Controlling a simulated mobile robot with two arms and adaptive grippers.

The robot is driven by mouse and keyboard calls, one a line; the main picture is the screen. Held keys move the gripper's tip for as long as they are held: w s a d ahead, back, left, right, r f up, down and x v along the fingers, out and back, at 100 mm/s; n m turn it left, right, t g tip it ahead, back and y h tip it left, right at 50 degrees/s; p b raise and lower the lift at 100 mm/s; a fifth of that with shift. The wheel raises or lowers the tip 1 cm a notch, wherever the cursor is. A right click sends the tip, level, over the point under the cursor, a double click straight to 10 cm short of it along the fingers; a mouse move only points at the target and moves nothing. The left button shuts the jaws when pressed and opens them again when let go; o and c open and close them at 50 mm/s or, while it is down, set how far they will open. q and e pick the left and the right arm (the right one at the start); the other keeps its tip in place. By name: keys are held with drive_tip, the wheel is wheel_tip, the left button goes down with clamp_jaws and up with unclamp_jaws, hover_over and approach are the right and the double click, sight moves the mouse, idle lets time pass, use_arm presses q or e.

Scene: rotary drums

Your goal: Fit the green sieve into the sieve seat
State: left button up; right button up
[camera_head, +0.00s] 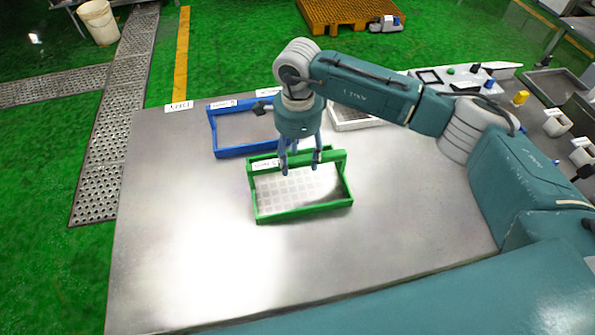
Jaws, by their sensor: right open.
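The green sieve (300,210) is a rectangular green frame with a pale perforated mesh, lying flat on the metal table. A raised green bar runs along its far side and carries a white label. My right gripper (301,168) points down at this far bar, with its fingers apart around or just above it; I cannot tell if they touch it. My left gripper is not in view. I cannot pick out the sieve seat for certain.
A blue frame (231,151) lies behind the green sieve, and a white-grey tray (350,124) sits partly hidden behind my right arm. The metal table (180,240) is bare at left and front. A cluttered bench stands at the right.

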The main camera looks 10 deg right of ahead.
drive_tip(key=shift+f, duration=1.1)
clamp_jaws()
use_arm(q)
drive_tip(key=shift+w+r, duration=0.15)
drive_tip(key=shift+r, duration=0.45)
use_arm(e)
drive_tip(key=shift+w+r, duration=0.1)
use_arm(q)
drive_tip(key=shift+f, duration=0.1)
use_arm(e)
drive_tip(key=shift+r, duration=0.15)
